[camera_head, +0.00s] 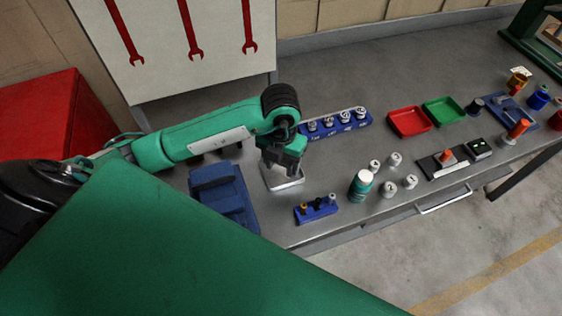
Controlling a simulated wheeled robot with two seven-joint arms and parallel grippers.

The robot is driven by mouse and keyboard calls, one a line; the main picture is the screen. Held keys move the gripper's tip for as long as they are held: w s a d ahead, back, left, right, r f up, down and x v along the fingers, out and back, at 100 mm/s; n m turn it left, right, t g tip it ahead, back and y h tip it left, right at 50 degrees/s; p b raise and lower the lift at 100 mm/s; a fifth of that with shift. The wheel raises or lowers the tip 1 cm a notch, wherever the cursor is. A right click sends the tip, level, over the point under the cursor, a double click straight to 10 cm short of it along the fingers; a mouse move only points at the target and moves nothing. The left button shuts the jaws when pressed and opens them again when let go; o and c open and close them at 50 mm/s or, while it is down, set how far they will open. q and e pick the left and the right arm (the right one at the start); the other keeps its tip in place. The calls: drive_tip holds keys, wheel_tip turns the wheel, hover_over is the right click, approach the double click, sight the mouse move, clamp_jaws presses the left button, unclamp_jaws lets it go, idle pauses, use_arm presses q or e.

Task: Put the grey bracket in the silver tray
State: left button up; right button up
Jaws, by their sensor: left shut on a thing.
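My left gripper (283,168) reaches in from the left and points down over the silver tray (296,182). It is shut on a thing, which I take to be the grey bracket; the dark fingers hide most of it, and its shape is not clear. The silver tray is small and lies on the grey workbench, its near rim showing below the fingers. I cannot tell whether the held thing touches the tray. My right gripper is not in view.
A blue socket rack (340,124) lies behind, and a small blue holder (316,210) in front. A green-white bottle (361,184) and several metal cylinders stand to the right, with red (409,121) and green (443,110) trays beyond.

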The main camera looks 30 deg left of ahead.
use_arm(q)
drive_tip(key=shift+f, duration=0.8)
drive_tip(key=o, duration=1)
drive_tip(key=shift+r, duration=0.1)
wheel_tip(320, 180, up, 12)
drive_tip(key=shift+r+b, duration=0.1)
drive_tip(key=shift+b, duration=0.45)
drive_tip(key=shift+s, duration=0.1)
